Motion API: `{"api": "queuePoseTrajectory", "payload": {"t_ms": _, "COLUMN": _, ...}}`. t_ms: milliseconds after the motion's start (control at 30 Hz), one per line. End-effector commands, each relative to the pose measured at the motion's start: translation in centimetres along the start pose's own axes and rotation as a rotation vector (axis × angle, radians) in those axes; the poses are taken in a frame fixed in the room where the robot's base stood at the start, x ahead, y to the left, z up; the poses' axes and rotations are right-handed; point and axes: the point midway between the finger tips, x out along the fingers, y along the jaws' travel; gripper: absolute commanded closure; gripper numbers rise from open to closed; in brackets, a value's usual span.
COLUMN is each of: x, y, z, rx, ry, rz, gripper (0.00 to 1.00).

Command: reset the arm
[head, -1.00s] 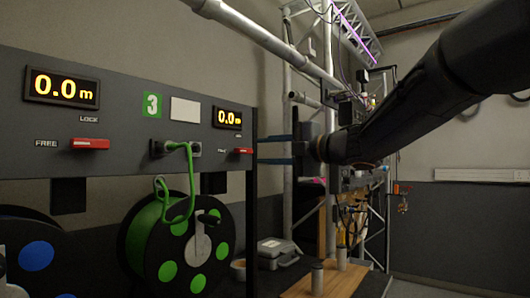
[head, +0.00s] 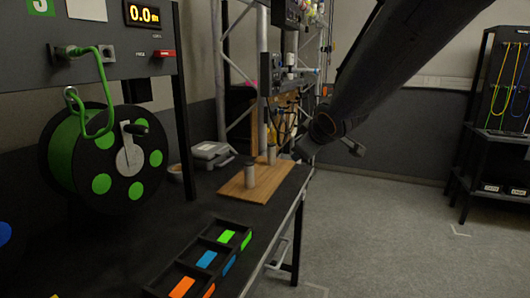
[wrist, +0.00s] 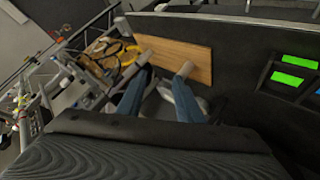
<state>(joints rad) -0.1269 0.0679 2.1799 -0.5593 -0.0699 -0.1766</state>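My arm (head: 400,60) reaches in from the upper right of the head view and ends near the bench's far right corner. Its gripper fingers are not clear there. In the wrist view my gripper (wrist: 160,88) shows two blue fingers spread apart, with no held thing visible between them. Beyond the fingers are a wooden board (wrist: 195,58) and a grey cylinder (wrist: 185,70) on it. The board also shows in the head view (head: 262,190).
The black bench (head: 150,235) carries a green cable reel (head: 75,140), a grey case (head: 210,150) and a tray with coloured labels (head: 205,240). A truss stands behind. A rack with cables (head: 505,90) stands at right. Open floor (head: 390,230) lies between.

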Motion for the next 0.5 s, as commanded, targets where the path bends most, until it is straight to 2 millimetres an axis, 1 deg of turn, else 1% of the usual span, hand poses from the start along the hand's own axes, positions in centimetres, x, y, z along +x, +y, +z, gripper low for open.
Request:
{"api": "queuePoseTrajectory", "payload": {"t_ms": 33, "x": -0.7, "y": -0.9, "z": 3.2, "rx": 0.071, "ry": -0.084, "rz": -0.018, "gripper": 0.67}}
{"api": "queuePoseTrajectory", "payload": {"t_ms": 67, "x": -1.2, "y": -1.6, "z": 5.2, "rx": 0.113, "ry": -0.135, "rz": -0.032, "gripper": 0.67}}
{"api": "queuePoseTrajectory", "payload": {"t_ms": 100, "x": -1.9, "y": -2.5, "z": 7.7, "rx": 0.169, "ry": -0.205, "rz": -0.043, "gripper": 0.67}}
{"api": "queuePoseTrajectory", "payload": {"t_ms": 167, "x": -3.2, "y": -4.2, "z": 11.2, "rx": 0.259, "ry": -0.306, "rz": -0.065, "gripper": 0.67}}
{"api": "queuePoseTrajectory", "payload": {"t_ms": 200, "x": -4.2, "y": -5.5, "z": 13.5, "rx": 0.318, "ry": -0.374, "rz": -0.083, "gripper": 0.67}}
{"api": "queuePoseTrajectory", "payload": {"t_ms": 267, "x": -6.0, "y": -7.6, "z": 16.6, "rx": 0.407, "ry": -0.475, "rz": -0.11, "gripper": 0.67}}
{"api": "queuePoseTrajectory", "payload": {"t_ms": 300, "x": -7.3, "y": -9.1, "z": 18.6, "rx": 0.465, "ry": -0.541, "rz": -0.128, "gripper": 0.67}}
{"api": "queuePoseTrajectory", "payload": {"t_ms": 367, "x": -9.3, "y": -11.3, "z": 21.0, "rx": 0.546, "ry": -0.634, "rz": -0.156, "gripper": 0.67}}
{"api": "queuePoseTrajectory", "payload": {"t_ms": 400, "x": -10.7, "y": -12.7, "z": 22.4, "rx": 0.597, "ry": -0.692, "rz": -0.174, "gripper": 0.67}}
{"api": "queuePoseTrajectory", "payload": {"t_ms": 500, "x": -13.7, "y": -15.8, "z": 24.9, "rx": 0.702, "ry": -0.813, "rz": -0.213, "gripper": 0.67}}
